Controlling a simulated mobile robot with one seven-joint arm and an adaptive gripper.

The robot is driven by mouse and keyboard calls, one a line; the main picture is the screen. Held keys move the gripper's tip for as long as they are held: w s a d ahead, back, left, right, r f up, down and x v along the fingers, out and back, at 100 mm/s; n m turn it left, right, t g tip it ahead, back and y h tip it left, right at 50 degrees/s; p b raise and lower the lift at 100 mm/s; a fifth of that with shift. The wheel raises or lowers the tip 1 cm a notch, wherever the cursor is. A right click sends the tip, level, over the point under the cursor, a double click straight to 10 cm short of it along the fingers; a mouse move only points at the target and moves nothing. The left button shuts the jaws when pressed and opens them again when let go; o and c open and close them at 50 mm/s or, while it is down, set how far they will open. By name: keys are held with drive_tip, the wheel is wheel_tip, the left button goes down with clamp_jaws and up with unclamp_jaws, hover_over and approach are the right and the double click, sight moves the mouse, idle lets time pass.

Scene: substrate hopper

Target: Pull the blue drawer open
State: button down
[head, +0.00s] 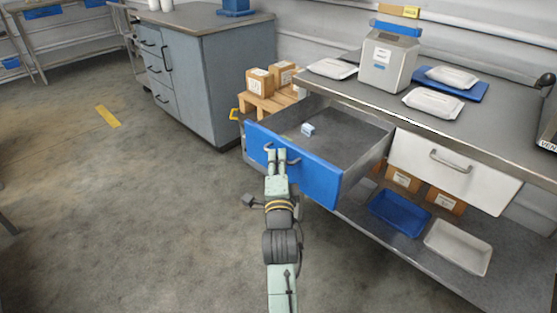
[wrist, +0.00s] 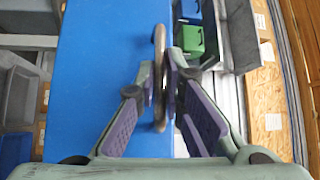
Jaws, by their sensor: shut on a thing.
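The blue drawer (head: 292,164) is pulled out from the workbench, and its grey interior shows in the head view. A small blue and white item (head: 308,130) lies inside it. The drawer's blue front (wrist: 95,90) fills much of the left half of the wrist view. My gripper (head: 275,157) is at the drawer front. In the wrist view my gripper (wrist: 164,88) is shut on the drawer's metal handle (wrist: 160,45), with a finger on each side of the bar.
A white drawer (head: 450,165) beside it is closed. On the bench stand a grey hopper (head: 386,62) and white packs (head: 433,103). Below are a blue tray (head: 400,213) and a white tray (head: 458,247). The floor to the left is clear.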

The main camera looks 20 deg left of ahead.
drive_tip(key=c, duration=1.7)
unclamp_jaws()
drive_tip(key=v, duration=0.7)
drive_tip(key=shift+s+d, duration=0.1)
drive_tip(key=shift+s, duration=0.2)
drive_tip(key=shift+r, duration=0.15)
